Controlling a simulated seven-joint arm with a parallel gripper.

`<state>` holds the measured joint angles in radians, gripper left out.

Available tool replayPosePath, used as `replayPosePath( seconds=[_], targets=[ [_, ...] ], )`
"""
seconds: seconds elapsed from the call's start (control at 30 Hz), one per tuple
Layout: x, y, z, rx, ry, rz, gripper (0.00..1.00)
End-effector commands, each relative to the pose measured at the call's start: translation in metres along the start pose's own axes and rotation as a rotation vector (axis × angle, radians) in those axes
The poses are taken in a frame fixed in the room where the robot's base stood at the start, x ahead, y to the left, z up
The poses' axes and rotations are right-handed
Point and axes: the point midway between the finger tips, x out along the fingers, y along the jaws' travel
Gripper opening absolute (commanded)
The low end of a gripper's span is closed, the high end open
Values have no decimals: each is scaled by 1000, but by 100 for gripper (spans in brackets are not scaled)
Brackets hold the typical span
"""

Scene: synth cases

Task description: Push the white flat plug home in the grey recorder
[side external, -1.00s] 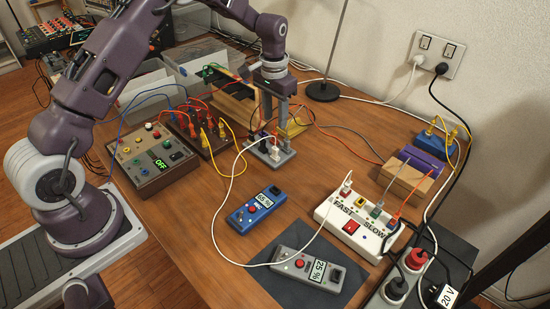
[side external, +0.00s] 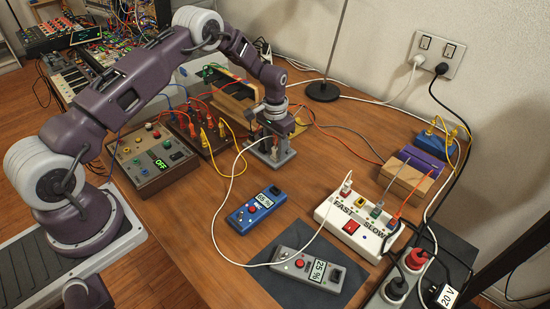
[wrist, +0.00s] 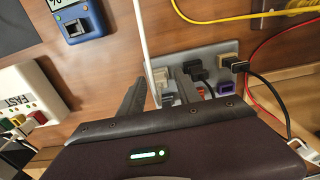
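The grey recorder (side external: 308,268) lies on a dark mat at the front of the table, showing 25 %. A grey holder block (side external: 270,156) at the table's middle bears several plugs; it also shows in the wrist view (wrist: 212,50). My gripper (side external: 272,143) is down at this block. In the wrist view its fingers (wrist: 165,74) are apart, on either side of a pale plug where the white cable (wrist: 145,40) ends. Whether they touch it I cannot tell. The plug is mostly hidden in the side view.
The white cable loops past the recorder to the white FAST/SLOW charger (side external: 355,224). A blue recorder (side external: 256,208) lies between block and mat. A power strip (side external: 405,285) is front right.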

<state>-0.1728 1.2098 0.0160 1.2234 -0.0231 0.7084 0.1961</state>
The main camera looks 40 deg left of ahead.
Motion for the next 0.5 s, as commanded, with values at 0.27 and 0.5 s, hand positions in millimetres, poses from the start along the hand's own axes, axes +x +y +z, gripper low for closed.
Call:
replayPosePath(
  seconds=[0.27,0.5],
  targets=[
    [0,0,0,0,0,0,12],
    [0,0,0,0,0,0,0]
  ],
)
